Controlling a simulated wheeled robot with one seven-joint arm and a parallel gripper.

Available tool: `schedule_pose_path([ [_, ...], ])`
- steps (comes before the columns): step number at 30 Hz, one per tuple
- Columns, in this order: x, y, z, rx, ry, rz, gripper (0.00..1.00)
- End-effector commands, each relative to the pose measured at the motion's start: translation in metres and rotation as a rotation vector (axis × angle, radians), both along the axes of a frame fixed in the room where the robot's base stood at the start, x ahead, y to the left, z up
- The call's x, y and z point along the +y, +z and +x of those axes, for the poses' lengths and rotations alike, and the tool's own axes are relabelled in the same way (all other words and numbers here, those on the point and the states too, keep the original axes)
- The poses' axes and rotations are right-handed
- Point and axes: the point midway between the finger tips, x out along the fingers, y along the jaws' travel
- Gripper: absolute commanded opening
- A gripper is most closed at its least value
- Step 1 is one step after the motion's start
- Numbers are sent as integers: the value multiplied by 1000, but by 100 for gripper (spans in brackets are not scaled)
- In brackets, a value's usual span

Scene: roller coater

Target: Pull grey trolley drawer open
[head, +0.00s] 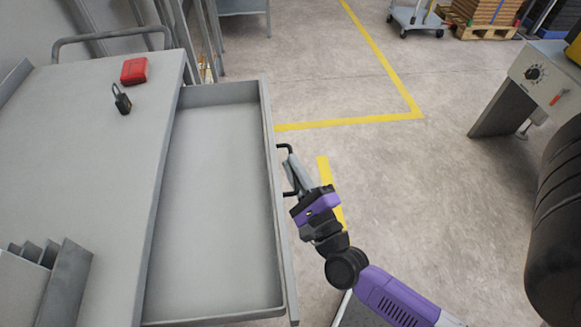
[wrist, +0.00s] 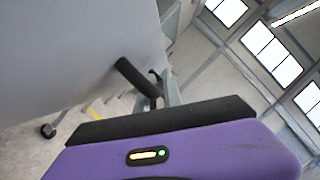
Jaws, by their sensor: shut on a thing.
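The grey trolley (head: 120,160) stands at the left in the head view. Its drawer (head: 215,190) is pulled far out to the right and is empty inside. A dark bar handle (head: 287,147) sits on the outer face of the drawer front. My gripper (head: 291,172) is at this handle, shut on it, with my purple and black wrist to the lower right. In the wrist view the drawer front (wrist: 75,50) fills the upper left, and the dark handle (wrist: 135,77) stands out from it. The fingertips are partly hidden there.
A red box (head: 134,71) and a black padlock (head: 121,100) lie on the trolley top. A grey machine with a black roller (head: 555,220) stands at the right. The floor between is clear, with yellow lines (head: 350,122). A pallet (head: 487,27) is at the back.

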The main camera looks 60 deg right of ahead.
Motion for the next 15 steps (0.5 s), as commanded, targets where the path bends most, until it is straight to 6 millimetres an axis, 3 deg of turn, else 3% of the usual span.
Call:
schedule_pose_path([
  [1,1,-1,0,2,2,2,0],
  [3,1,-2,0,2,2,2,20],
  [15,4,-3,-5,2,0,1,20],
])
